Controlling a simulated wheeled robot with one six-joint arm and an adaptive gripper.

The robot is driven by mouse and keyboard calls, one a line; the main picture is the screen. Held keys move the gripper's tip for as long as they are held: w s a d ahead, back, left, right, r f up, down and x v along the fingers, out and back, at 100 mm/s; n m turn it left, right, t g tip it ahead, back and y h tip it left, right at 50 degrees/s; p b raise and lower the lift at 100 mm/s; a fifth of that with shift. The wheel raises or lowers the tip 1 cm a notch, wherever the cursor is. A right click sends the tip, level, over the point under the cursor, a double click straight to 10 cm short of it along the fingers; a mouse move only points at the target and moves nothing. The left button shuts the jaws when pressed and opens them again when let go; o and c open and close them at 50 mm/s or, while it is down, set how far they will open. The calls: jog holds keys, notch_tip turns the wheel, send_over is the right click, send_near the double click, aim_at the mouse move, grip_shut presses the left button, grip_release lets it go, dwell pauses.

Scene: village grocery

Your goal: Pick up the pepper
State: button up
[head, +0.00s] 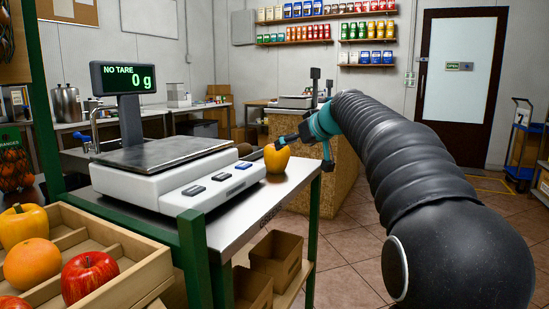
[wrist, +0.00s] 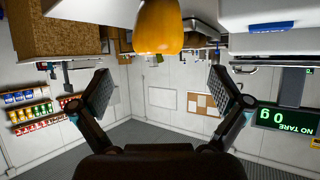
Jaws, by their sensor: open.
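A yellow-orange pepper (head: 277,159) stands on the steel counter just right of the scale, near the counter's edge. In the wrist view, which is upside down, the pepper (wrist: 158,27) shows at the top middle, partly cut off by the frame. My gripper (head: 303,150) is beside the pepper in the head view, and partly overlaps it. In the wrist view my gripper (wrist: 160,77) has its two fingers spread wide, with nothing between the pads. The pepper lies in line with the gap, beyond the fingertips in the picture. I cannot tell whether a finger touches it.
The scale (head: 165,165) reads 0 g, close to the pepper's left. A wooden crate (head: 120,270) at the front left holds another yellow pepper (head: 22,226), an orange (head: 32,262) and a red apple (head: 90,276). Cardboard boxes (head: 276,255) sit under the counter.

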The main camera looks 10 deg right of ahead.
aim_at(273, 155)
jog(key=p+x, duration=0.1)
jog(key=x, duration=1.3)
jog(key=shift+w+r+p, duration=0.2)
jog(key=shift+p, duration=0.2)
jog(key=c, duration=1.1)
